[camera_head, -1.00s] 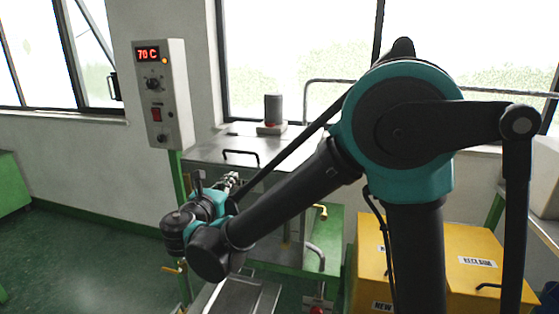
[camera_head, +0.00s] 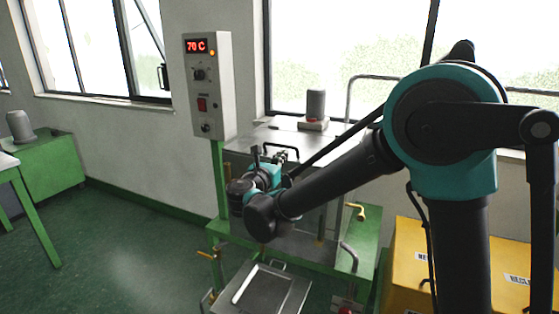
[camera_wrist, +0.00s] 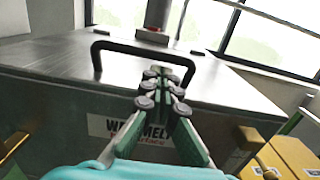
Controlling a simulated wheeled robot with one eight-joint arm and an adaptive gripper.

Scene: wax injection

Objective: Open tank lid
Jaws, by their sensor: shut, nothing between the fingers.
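The tank lid (camera_head: 262,136) is a flat metal sheet on top of the wax tank, and it lies closed. A black bar handle (camera_head: 281,148) stands near its front edge. In the wrist view the handle (camera_wrist: 143,50) arches over the lid (camera_wrist: 60,52), with the tank's labelled front (camera_wrist: 98,126) below. My gripper (camera_wrist: 165,78) is shut and empty, just in front of the handle and pointing at it. I cannot tell whether the fingertips touch it. In the head view my gripper (camera_head: 283,158) is small and partly hidden by my arm.
A control box (camera_head: 208,85) reading 70 C stands left of the tank. A metal tray (camera_head: 290,290) sits in front, low down. Yellow boxes (camera_head: 410,255) are at the right. Green floor (camera_head: 130,250) is open at the left.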

